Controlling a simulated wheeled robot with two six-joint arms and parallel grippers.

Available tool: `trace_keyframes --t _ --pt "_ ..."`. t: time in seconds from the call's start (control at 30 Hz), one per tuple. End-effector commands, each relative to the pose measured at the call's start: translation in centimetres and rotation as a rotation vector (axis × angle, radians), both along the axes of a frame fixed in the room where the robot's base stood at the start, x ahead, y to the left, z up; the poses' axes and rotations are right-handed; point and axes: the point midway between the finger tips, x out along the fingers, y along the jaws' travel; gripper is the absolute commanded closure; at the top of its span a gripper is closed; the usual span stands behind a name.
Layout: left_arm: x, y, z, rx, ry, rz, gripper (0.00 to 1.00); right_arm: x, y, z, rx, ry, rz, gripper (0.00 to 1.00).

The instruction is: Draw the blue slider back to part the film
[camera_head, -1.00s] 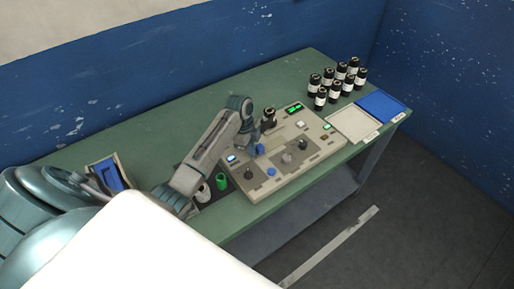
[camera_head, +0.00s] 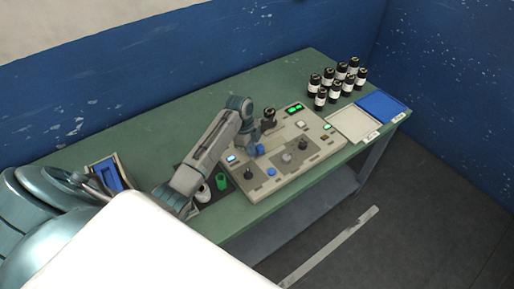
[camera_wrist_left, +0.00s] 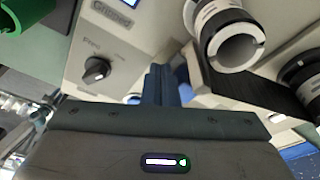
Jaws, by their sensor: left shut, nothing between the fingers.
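The wrapper machine (camera_head: 300,133) is a beige panel with knobs, lit displays and rollers on the green table. The blue slider (camera_head: 260,149) shows as a small blue piece on the panel, close by my left gripper (camera_head: 251,152). In the left wrist view my left gripper (camera_wrist_left: 158,84) is shut and empty, with its fingers pointing at the panel. A bit of blue (camera_wrist_left: 185,92) shows just right of the fingers; whether they touch it I cannot tell. My right gripper is not in view.
Several dark bottles with white labels (camera_head: 336,84) stand at the back right, by a white tray (camera_head: 353,123) and a blue tray (camera_head: 381,105). A green cylinder (camera_head: 221,182) stands left of the panel. A black knob (camera_wrist_left: 97,69) is near the fingers.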

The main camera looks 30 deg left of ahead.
Motion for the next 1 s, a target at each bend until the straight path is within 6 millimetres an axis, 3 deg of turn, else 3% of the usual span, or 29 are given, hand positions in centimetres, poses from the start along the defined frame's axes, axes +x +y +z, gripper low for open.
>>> trace_keyframes --t 0.47,1.0 --pt "0.0 0.0 0.0 0.0 0.0 0.0 1.0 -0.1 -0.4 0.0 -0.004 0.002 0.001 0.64" --pt "2.8 -1.2 -0.1 -0.001 -0.001 -0.001 1.0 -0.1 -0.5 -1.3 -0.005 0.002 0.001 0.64"
